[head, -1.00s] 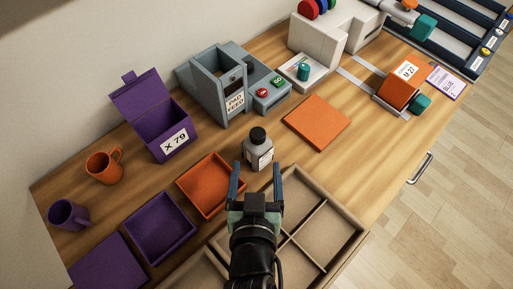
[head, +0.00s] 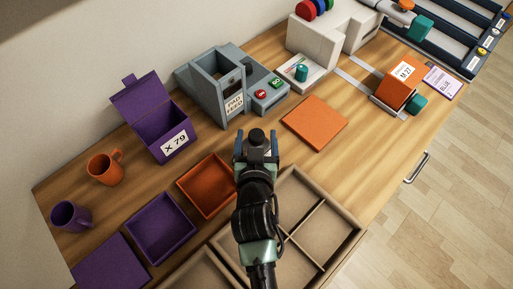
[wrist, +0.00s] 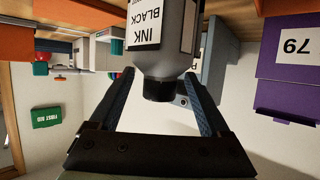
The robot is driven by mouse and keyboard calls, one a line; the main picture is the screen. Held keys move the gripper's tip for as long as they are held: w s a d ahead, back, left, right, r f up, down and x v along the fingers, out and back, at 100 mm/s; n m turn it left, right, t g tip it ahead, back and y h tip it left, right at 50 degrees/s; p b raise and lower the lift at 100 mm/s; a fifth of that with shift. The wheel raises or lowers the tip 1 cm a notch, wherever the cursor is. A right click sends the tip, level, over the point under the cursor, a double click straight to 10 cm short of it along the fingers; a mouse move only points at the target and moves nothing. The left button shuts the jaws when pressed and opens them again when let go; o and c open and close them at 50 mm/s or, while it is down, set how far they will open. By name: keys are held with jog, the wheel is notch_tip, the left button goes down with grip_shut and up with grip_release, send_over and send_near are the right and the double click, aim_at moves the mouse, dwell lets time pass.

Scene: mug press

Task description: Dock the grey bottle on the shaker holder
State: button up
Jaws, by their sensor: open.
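The grey bottle (wrist: 178,52) has a black cap and a white label reading INK BLACK. It stands on the wooden table, and in the head view its black cap (head: 256,137) shows while my gripper hides most of its body. My gripper (head: 257,133) is open, with one finger on each side of the bottle. In the wrist view the bottle, seen upside down, is between the spread fingers (wrist: 158,78), with gaps at the cap.
An orange tray (head: 183,184) lies just left of my gripper, and a divided wooden box (head: 331,223) to its right and front. A flat orange pad (head: 315,123) lies right of the bottle. A purple open bin (head: 170,125) stands at the back left.

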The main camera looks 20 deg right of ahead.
jog(key=shift+w, duration=0.1)
grip_shut()
dwell(0.4)
dwell(0.9)
